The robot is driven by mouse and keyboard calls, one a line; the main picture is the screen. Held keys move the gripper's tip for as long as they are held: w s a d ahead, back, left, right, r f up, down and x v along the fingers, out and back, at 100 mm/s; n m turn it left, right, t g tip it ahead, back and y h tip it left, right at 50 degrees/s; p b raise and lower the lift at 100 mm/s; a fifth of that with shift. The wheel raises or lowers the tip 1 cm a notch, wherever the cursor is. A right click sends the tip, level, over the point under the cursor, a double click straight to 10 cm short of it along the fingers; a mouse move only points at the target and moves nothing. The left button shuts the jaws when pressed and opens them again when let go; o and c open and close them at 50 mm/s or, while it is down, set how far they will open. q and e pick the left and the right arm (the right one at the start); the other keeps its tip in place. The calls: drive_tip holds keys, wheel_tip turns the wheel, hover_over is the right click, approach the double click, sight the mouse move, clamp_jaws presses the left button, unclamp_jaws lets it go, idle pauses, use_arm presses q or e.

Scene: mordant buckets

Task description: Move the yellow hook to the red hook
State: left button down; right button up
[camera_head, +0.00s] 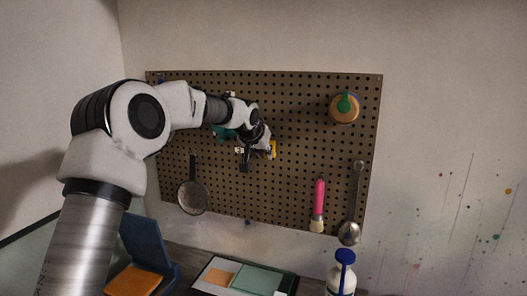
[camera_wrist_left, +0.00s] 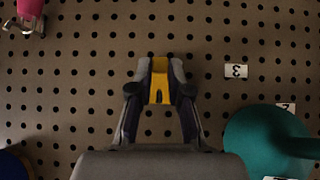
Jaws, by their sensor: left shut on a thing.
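The yellow hook (camera_wrist_left: 159,80) is between the fingertips of my left gripper (camera_wrist_left: 160,88), which is shut on it. It lies in front of the pegboard; whether it touches the board I cannot tell. In the head view the yellow hook (camera_head: 273,149) shows at the tip of my left gripper (camera_head: 266,148), near the middle of the pegboard (camera_head: 285,100). I cannot make out a red hook in either view. A pink-handled brush (camera_head: 319,195) hangs at the lower right of the board. My right gripper is not in view.
A strainer (camera_head: 192,192) hangs lower left, a ladle (camera_head: 352,205) at right, and a round orange thing (camera_head: 343,112) with a green hook upper right. A teal thing (camera_wrist_left: 262,140) is close beside my gripper. Below are a blue box (camera_head: 146,245) and a bottle (camera_head: 341,275).

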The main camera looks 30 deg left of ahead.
use_arm(q)
drive_tip(key=shift+w+r, duration=0.1)
drive_tip(key=shift+w, duration=0.05)
drive_tip(key=c, duration=1)
unclamp_jaws()
drive_tip(key=v, duration=1.1)
drive_tip(key=shift+s+r, duration=0.2)
drive_tip(key=shift+s, duration=0.15)
drive_tip(key=shift+w, duration=0.1)
